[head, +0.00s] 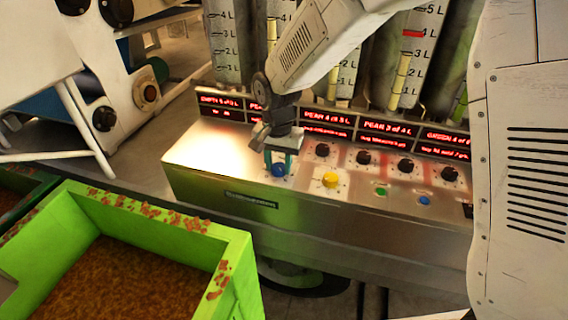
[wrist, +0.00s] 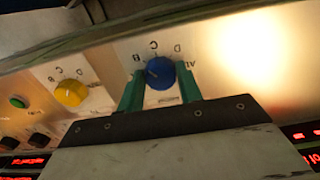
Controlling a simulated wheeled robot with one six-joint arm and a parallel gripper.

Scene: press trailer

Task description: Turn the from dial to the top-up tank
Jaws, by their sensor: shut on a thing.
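A blue dial (head: 279,170) sits on the sloped metal control panel (head: 225,190), left of a yellow dial (head: 330,180). My gripper (head: 279,163) is over the blue dial, its green fingers on either side, shut on it. In the wrist view the blue dial (wrist: 160,73) is between the two green fingers, with letters B, C and D around it. The yellow dial (wrist: 71,92) has similar letters. The label under the blue dial is too small to read, so I cannot tell which dial is the from dial. The tank displays (head: 327,118) glow red behind the dials.
Several black knobs (head: 364,157), a green button (head: 381,191) and a blue button (head: 424,200) lie to the right on the panel. Upright gauge tubes (head: 403,75) stand behind. A green bin (head: 236,262) of brown pulp is in front at the left.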

